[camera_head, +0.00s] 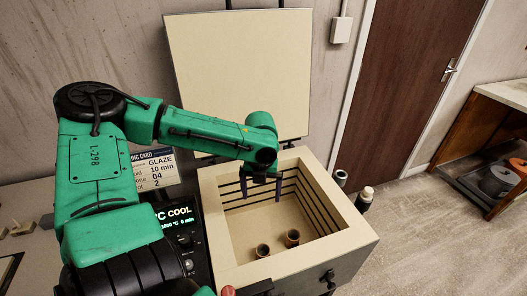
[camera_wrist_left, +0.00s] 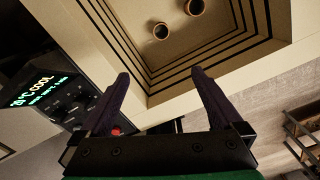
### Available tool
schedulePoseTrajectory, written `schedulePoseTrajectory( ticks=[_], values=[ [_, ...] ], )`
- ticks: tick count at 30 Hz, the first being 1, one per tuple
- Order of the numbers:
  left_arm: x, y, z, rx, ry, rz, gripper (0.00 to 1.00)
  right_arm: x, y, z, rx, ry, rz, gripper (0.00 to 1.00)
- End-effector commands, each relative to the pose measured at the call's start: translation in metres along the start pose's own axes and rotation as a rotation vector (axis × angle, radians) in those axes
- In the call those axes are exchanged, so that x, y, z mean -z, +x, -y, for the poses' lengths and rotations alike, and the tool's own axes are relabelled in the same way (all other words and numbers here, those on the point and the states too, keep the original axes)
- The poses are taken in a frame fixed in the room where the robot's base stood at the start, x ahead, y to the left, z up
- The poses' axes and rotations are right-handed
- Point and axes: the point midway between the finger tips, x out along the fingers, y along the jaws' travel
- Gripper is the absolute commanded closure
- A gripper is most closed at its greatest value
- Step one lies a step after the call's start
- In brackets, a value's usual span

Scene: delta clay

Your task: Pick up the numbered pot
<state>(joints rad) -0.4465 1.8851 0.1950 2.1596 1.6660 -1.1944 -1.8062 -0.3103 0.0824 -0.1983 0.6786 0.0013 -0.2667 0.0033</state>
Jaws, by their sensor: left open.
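Two small brown pots stand upright on the floor of the open kiln (camera_head: 350,244). In the head view, one pot (camera_head: 263,250) is nearer and to the left, and the other pot (camera_head: 292,238) is just to its right. In the left wrist view they are the middle pot (camera_wrist_left: 161,31) and the pot cut by the top edge (camera_wrist_left: 194,7). No number is readable on either. My left gripper (camera_head: 261,188) hangs over the kiln opening, towards its back wall, fingers apart and empty. Its fingers (camera_wrist_left: 160,77) also show in the wrist view, apart from both pots. My right gripper is not in view.
The kiln's lid (camera_head: 240,70) stands raised behind it. Its walls surround the pots. A control panel (camera_head: 182,240) reading COOL is on the left, with a card (camera_head: 160,172) behind, partly hidden by my arm. Bottles (camera_head: 364,198) stand beyond the right wall.

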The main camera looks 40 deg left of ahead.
Motion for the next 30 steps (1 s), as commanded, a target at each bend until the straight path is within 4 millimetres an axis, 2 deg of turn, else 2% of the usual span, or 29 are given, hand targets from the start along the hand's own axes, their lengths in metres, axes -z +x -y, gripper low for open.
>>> schedulePoseTrajectory(
  ticks=[1,5,8,12,15,18,22,27,30],
  values=[
    [0.0,0.027,0.0,0.0,0.0,0.0,0.0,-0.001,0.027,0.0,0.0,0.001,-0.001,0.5],
    [0.0,0.068,0.0,0.0,-0.001,-0.001,0.0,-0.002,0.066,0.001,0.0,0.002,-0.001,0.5],
    [0.0,0.108,0.0,0.0,-0.001,-0.001,0.0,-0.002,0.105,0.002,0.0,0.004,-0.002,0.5],
    [0.0,0.179,0.0,0.0,-0.001,-0.001,0.0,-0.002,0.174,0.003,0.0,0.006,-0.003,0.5],
    [0.0,0.211,0.0,0.0,0.0,0.001,0.0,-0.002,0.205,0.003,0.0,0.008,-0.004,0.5],
    [0.0,0.221,0.0,0.0,0.0,0.001,0.0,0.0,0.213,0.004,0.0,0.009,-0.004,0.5],
    [0.001,0.234,0.0,-0.003,-0.001,-0.003,0.0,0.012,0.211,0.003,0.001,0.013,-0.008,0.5],
    [0.001,0.281,-0.001,-0.006,-0.001,-0.004,0.0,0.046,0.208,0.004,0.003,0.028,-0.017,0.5],
    [0.001,0.3,0.0,-0.004,0.0,-0.002,0.0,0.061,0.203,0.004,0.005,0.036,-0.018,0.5]
  ],
)
